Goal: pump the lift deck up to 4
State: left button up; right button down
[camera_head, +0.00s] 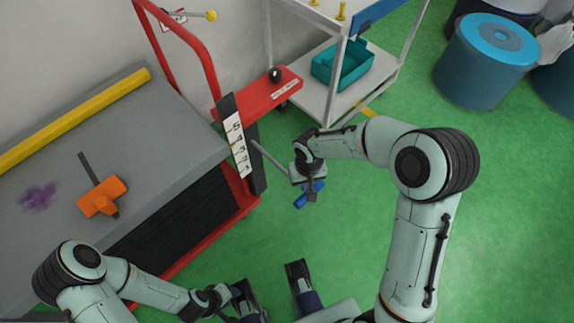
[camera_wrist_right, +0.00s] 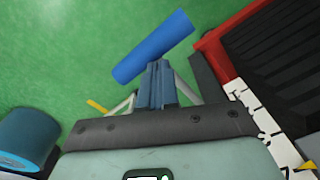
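The lift deck (camera_head: 155,110) is a grey platform over black bellows and a red base, at the left of the head view. Its upright scale (camera_head: 238,145) carries numbers 1 to 5. A small yellow mark shows near 3 and 4, but I cannot read its exact level. A grey lever (camera_head: 268,160) runs from the scale post towards my right gripper (camera_head: 313,194). A blue cylindrical handle (camera_wrist_right: 155,48) lies just beyond its fingertips (camera_wrist_right: 158,66); the fingers look together, with nothing visible between them. Contact is unclear.
An orange tool (camera_head: 102,197) and a yellow bar (camera_head: 75,120) lie on the deck. A red handrail (camera_head: 198,60) stands behind. A white cart (camera_head: 330,105) holds a teal bin (camera_head: 342,65). Blue drums (camera_head: 485,60) stand at the back right. Green floor is clear around the handle.

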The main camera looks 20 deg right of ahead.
pick_arm(q)
notch_tip(320, 180, up, 6)
jog(key=p, duration=0.5)
jog(key=shift+w+r+p, duration=0.15)
jog(key=shift+w+p, duration=0.2)
jog(key=shift+p, duration=0.05)
pick_arm(e)
notch_tip(320, 180, up, 8)
jog(key=shift+s+d, duration=0.15)
jog(key=shift+s, duration=0.15)
pick_arm(q)
jog(key=shift+s, duration=0.1)
jog(key=shift+g, duration=0.9)
jog(key=s, duration=0.1)
jog(key=s+p, duration=0.1)
jog(key=s, duration=0.1)
jog(key=s+d+p, duration=0.1)
jog(key=s, duration=0.1)
jog(key=shift+r, duration=0.35)
pick_arm(e)
notch_tip(320, 180, up, 13)
jog(key=shift+r, duration=0.15)
